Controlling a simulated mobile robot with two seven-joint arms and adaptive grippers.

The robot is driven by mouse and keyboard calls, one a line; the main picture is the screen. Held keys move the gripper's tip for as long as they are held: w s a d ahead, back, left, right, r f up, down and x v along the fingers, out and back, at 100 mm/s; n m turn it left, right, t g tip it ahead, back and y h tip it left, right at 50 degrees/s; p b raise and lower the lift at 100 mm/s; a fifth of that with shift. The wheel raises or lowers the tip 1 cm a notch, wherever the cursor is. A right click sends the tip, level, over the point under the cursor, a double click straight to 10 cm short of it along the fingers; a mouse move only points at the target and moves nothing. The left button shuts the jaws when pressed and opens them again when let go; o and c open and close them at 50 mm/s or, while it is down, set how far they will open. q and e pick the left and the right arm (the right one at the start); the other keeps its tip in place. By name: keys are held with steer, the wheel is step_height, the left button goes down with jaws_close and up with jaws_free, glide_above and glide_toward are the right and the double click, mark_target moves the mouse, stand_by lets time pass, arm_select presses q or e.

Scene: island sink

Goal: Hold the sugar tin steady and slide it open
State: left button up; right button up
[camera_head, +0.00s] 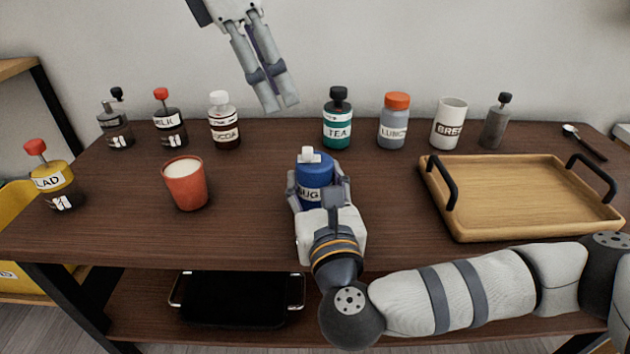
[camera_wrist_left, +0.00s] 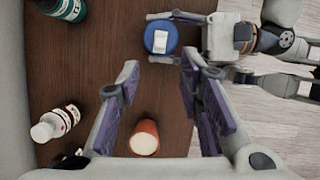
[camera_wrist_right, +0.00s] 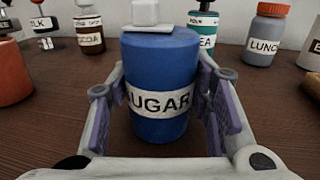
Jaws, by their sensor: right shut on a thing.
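The sugar tin (camera_head: 314,167) is a blue cylinder with a white SUGAR label. It stands upright near the table's front, with a white block-shaped knob (camera_wrist_right: 146,12) on top. The tin (camera_wrist_right: 160,82) fills the middle of the right wrist view, and the left wrist view shows its top (camera_wrist_left: 150,42) from above. My right gripper (camera_head: 319,184) is shut on the tin from the front, one finger on each side. My left gripper (camera_head: 279,88) hangs above the table, behind and left of the tin, pointing down; its fingers are apart and empty in the left wrist view (camera_wrist_left: 158,75).
An orange cup (camera_head: 186,188) stands left of the tin. A wooden tray (camera_head: 520,195) with black handles lies at the right. Several jars, including tea (camera_head: 338,125), cocoa (camera_head: 224,125) and lunch (camera_head: 394,125), line the back. The table between cup and tin is clear.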

mark_target(308, 154)
arm_select(q)
steer(key=shift+w+a, duration=0.1)
steer(key=c, duration=0.4)
steer(key=w+a+f+t, duration=0.1)
steer(key=w+a, duration=0.1)
steer(key=a, duration=0.1)
steer(key=w+a+f+m+t, duration=0.1)
steer(key=w+a+f+t, duration=0.1)
steer(key=w+a, duration=0.1)
steer(key=w+a+f+t, duration=0.1)
steer(key=w+a+f, duration=0.1)
steer(key=a, duration=0.1)
steer(key=shift+w+a+y, duration=0.1)
steer(key=shift+w+y, duration=0.05)
steer(key=shift+y, duration=0.15)
jaws_close()
steer(key=w+a+f+m+t+h, duration=0.1)
steer(key=w+a+f+m+t, duration=0.1)
steer(key=a+f+m+t, duration=0.3)
steer(key=s+d+m+t+h, duration=0.15)
steer(key=s+h, duration=0.25)
steer(key=s, duration=0.4)
steer(key=s+d+m+t+h, duration=0.1)
steer(key=s+m+t+h, duration=0.2)
steer(key=s, duration=0.6)
steer(key=w+d+g+h, duration=0.1)
steer(key=w+d, duration=0.6)
steer(key=d, duration=0.4)
steer(key=shift+d+f, duration=0.15)
steer(key=shift+f, duration=0.15)
